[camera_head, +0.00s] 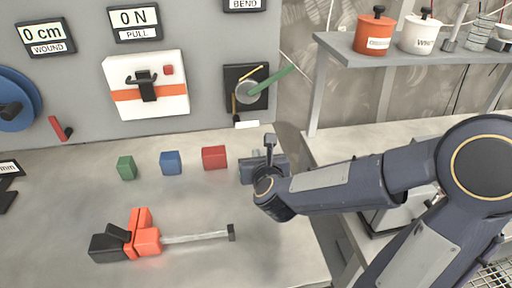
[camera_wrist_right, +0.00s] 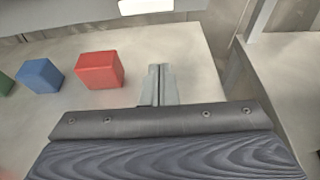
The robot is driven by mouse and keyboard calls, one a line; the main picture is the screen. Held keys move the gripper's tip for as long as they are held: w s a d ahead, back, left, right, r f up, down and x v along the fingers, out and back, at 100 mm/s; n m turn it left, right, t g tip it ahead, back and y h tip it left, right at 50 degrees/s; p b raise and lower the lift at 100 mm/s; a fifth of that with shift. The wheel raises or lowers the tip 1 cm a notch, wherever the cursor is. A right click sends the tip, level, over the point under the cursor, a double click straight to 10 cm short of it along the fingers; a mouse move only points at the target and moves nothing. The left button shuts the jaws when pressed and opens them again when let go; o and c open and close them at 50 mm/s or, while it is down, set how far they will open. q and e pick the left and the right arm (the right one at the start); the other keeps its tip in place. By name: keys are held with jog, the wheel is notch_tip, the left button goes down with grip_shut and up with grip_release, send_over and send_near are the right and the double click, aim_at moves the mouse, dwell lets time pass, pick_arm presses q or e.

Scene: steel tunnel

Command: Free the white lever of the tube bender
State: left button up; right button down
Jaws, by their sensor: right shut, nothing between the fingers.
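The bender (camera_head: 247,91) is on the grey wall panel under a sign reading BEND. It has a black plate, a grey disc, a green bar (camera_head: 274,79) sticking out up to the right and a thin yellow piece. A short white bar (camera_head: 246,124) shows just below it; a white piece also shows at the top of the wrist view (camera_wrist_right: 145,6). I cannot tell how the white bar is attached. My right gripper (camera_head: 269,141) is in front of and below the bender, apart from the white bar. Its fingers (camera_wrist_right: 160,72) are together and empty. My left gripper is not in view.
Green (camera_head: 126,168), blue (camera_head: 171,163) and red (camera_head: 214,157) blocks stand on the bench left of my right gripper. An orange and black tool with a rod (camera_head: 140,237) lies nearer. A shelf (camera_head: 400,57) with pots is at the right.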

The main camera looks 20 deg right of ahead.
jog(key=x, duration=0.9)
jog(key=shift+p, duration=0.4)
jog(key=r+p, duration=0.1)
jog(key=r, duration=0.1)
jog(key=r+p, duration=0.1)
jog(key=r, duration=0.1)
jog(key=shift+s, duration=0.2)
jog(key=shift+d, duration=0.1)
